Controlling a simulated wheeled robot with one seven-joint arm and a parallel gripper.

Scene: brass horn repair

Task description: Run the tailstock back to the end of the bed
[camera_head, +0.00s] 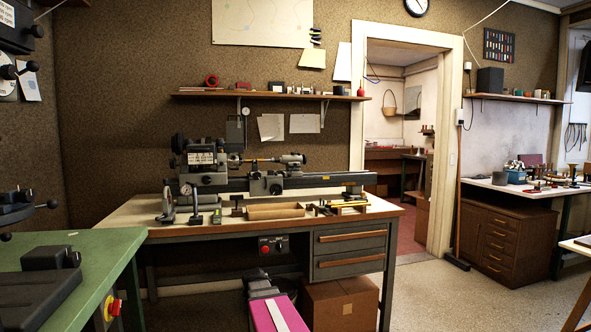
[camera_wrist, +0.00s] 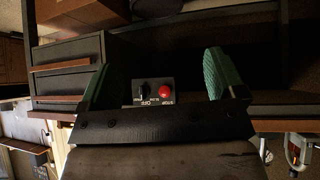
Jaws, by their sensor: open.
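A small lathe stands on the wooden-topped bench in the head view, its dark bed (camera_head: 330,181) running left to right. The headstock (camera_head: 205,165) is at the left end. The tailstock (camera_head: 293,160) appears to be near the middle of the bed, with a thin rod between it and the headstock. Bare bed shows to its right, up to the right end. In the wrist view my gripper (camera_wrist: 157,82) is open and empty, its two green fingers wide apart. It faces the bench front below the top, with the switch box beyond the fingers. The lathe is not in the wrist view.
The switch box (camera_wrist: 153,92) with a red button and the drawers (camera_wrist: 65,80) appear inverted in the wrist view. A wooden tray (camera_head: 275,211) and several small tools lie along the bench front. A green bench (camera_head: 105,245) stands at left. Open floor lies at right.

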